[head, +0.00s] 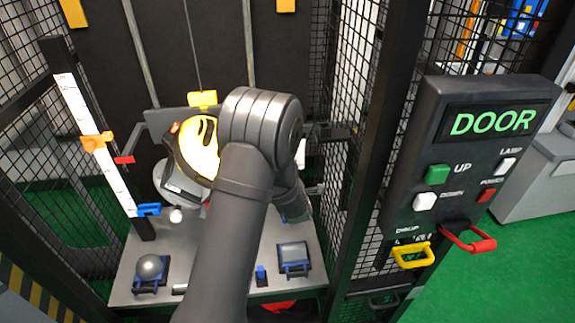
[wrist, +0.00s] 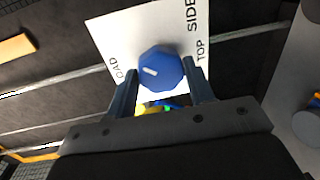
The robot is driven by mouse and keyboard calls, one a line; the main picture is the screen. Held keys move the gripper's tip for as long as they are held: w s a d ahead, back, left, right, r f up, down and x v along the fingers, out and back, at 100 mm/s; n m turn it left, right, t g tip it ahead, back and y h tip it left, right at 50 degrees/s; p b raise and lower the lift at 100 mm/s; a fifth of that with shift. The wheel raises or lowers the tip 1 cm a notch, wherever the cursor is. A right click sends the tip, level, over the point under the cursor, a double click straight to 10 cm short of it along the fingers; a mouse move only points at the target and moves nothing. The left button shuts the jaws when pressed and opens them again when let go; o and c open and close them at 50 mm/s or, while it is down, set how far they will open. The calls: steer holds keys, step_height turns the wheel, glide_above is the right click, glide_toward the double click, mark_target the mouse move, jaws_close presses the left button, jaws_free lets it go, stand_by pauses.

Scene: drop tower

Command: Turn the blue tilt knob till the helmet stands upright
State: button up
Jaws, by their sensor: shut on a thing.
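The blue tilt knob (wrist: 161,67) sits on a white plate (wrist: 105,35) marked LOAD, TOP and SIDE in the wrist view. Its short white mark lies left of its middle, on the LOAD side. My gripper (wrist: 160,84) is shut on the knob, one finger on each side. In the head view my arm hides the knob and my gripper. The helmet (head: 198,148), yellow with grey and dark parts, hangs left of my arm, below a yellow block (head: 203,98). It looks tilted; my arm covers its right part, so the exact angle is unclear.
A white scale (head: 95,145) with orange and blue markers stands at the left. A grey base (head: 180,245) below carries a ball (head: 149,267) and a block (head: 294,254). Mesh walls enclose the tower. A control box (head: 470,160) showing DOOR stands at the right.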

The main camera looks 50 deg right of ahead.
steer(key=shift+a+f+n+h, duration=0.1)
steer(key=shift+n+h, duration=0.15)
steer(key=shift+n, duration=1.65)
steer(key=shift+f+n+h, duration=0.1)
steer(key=shift+n+h, duration=0.15)
steer(key=shift+n, duration=1.65)
steer(key=shift+g, duration=0.3)
steer(key=o, duration=1)
steer(key=shift+r, duration=0.1)
steer(key=v, duration=1.7)
steer(key=shift+s+a, duration=0.15)
steer(key=shift+a, duration=0.05)
